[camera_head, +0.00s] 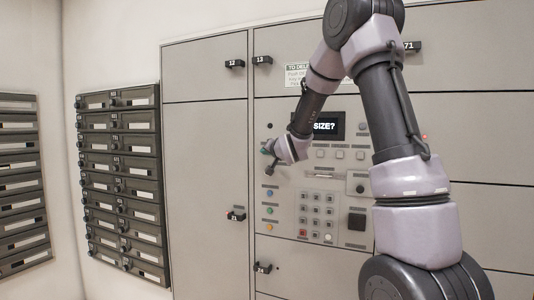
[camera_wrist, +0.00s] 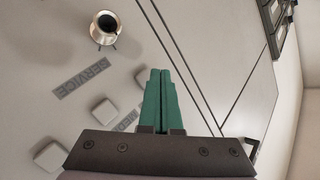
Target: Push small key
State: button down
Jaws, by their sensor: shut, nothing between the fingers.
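My gripper (camera_head: 266,148) is shut and empty, its green fingers (camera_wrist: 159,95) together in the wrist view. It is in front of the control panel's left part, left of the row of pale square keys. In the wrist view a pale key (camera_wrist: 141,78) shows just left of the fingertips, partly behind them. It is the end key of the row, likely the small key; its label is not visible. A second key (camera_wrist: 105,111) sits beside a label that seems to read MED, and a third key (camera_wrist: 50,154) is lower left. I cannot tell whether the fingers touch the panel.
The screen (camera_head: 325,126) reads SIZE? above the keys. A lock (camera_wrist: 106,27) is near the SERVICE label (camera_wrist: 81,78). A keypad (camera_head: 317,212) and coloured buttons (camera_head: 269,211) are lower. Dark mailboxes (camera_head: 120,180) stand at the left.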

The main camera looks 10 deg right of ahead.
jog(key=shift+w+d, duration=0.1)
dwell(0.3)
jog(key=shift+w+d, duration=0.15)
jog(key=shift+w, duration=0.1)
jog(key=shift+w+d, duration=0.25)
jog(key=shift+w, duration=0.05)
dwell(0.7)
dwell(0.4)
jog(key=shift+s+a, duration=0.5)
jog(key=shift+s, duration=0.15)
jog(key=s+a, duration=0.1)
jog(key=s, duration=0.1)
jog(key=s+a, duration=0.2)
dwell(0.3)
dwell(0.4)
